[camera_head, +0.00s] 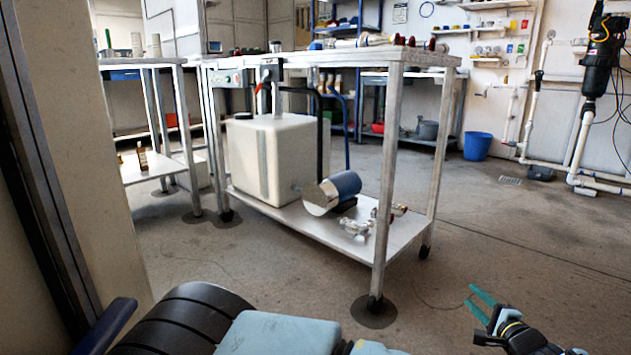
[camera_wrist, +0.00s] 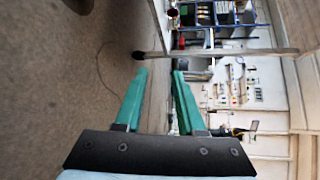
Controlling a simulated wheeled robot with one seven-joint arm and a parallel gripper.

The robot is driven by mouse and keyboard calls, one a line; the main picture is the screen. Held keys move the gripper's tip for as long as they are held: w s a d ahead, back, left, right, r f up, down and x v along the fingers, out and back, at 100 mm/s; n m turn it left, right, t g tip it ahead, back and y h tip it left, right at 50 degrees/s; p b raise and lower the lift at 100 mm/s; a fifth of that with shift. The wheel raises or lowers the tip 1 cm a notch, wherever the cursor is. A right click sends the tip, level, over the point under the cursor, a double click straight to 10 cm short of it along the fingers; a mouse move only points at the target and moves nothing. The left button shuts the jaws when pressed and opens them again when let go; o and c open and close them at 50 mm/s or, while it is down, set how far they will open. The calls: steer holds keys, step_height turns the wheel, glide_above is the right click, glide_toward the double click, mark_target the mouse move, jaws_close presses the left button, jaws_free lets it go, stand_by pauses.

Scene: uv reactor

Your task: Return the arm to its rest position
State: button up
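My gripper (camera_head: 471,294) is low at the right of the head view, its teal fingers pointing up and left, over the floor to the right of the near table leg. In the wrist view my gripper (camera_wrist: 159,72) has its two fingers apart, with nothing between them. The gripper is empty and touches nothing that I can see. Most of my arm is outside the head view.
A metal workbench (camera_head: 388,190) stands ahead, with a white tank (camera_head: 275,158) and a blue motor (camera_head: 345,184) on its lower shelf. A blue bucket (camera_head: 477,146) and wall piping (camera_head: 535,100) are farther right. A wall panel edge (camera_head: 40,170) is close at left.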

steer(key=w+a+r+n+g+y+p, duration=0.2)
steer(key=w+a+r+n+g+y, duration=0.15)
steer(key=a, duration=0.75)
steer(key=w+a+r+n+g+y+p, duration=0.2)
steer(key=a+n+g, duration=0.25)
steer(key=a, duration=0.65)
steer(key=s+a+r+n+g+h+p, duration=0.2)
steer(key=s+a+r+n+g, duration=0.15)
steer(key=a+r, duration=0.35)
steer(key=s+a+r+n+g+h+p, duration=0.2)
steer(key=s+a+r+n+g, duration=0.15)
steer(key=a+r, duration=0.4)
steer(key=s+a+r+n+h+p, duration=0.3)
steer(key=s+a+r+p, duration=0.3)
steer(key=a+r, duration=0.4)
step_height(320, 180, up, 38)
steer(key=s+p, duration=0.1)
steer(key=p, duration=3.4)
steer(key=shift+d+t+p, duration=0.3)
steer(key=shift+d, duration=0.15)
